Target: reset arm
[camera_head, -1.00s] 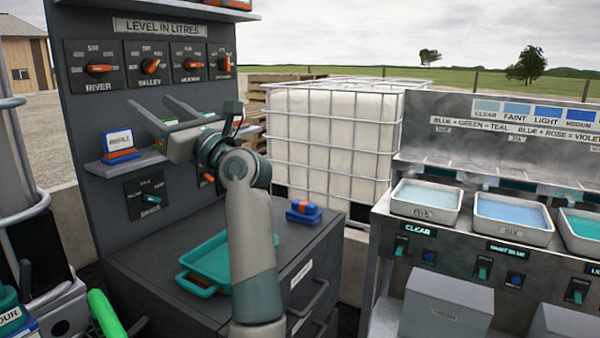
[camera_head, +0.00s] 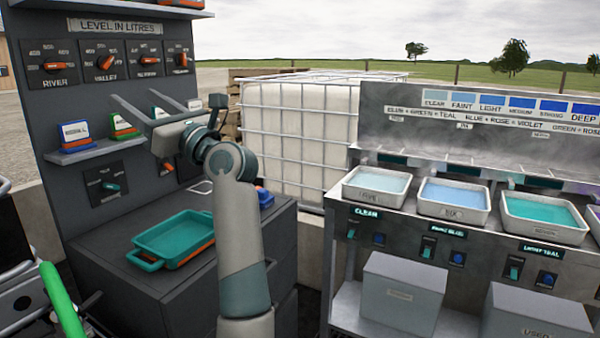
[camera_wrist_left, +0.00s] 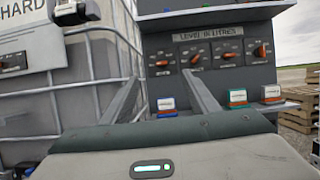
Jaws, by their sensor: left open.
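My left gripper (camera_head: 146,115) is open and empty in the head view, raised in front of the dark gauge panel. Its two long fingers point up and left, apart from each other. In the left wrist view the two spread fingers (camera_wrist_left: 160,95) point at the panel with nothing between them. My left arm crosses the middle of the head view and hides part of the cabinet top. My right gripper is not in view.
A teal tray (camera_head: 172,240) lies on the dark cabinet (camera_head: 110,280). A blue block (camera_head: 264,198) sits behind my arm. Small labelled blocks (camera_head: 76,133) stand on the panel shelf. A caged white tank (camera_head: 300,130) and a bench with several liquid trays (camera_head: 453,198) stand to the right.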

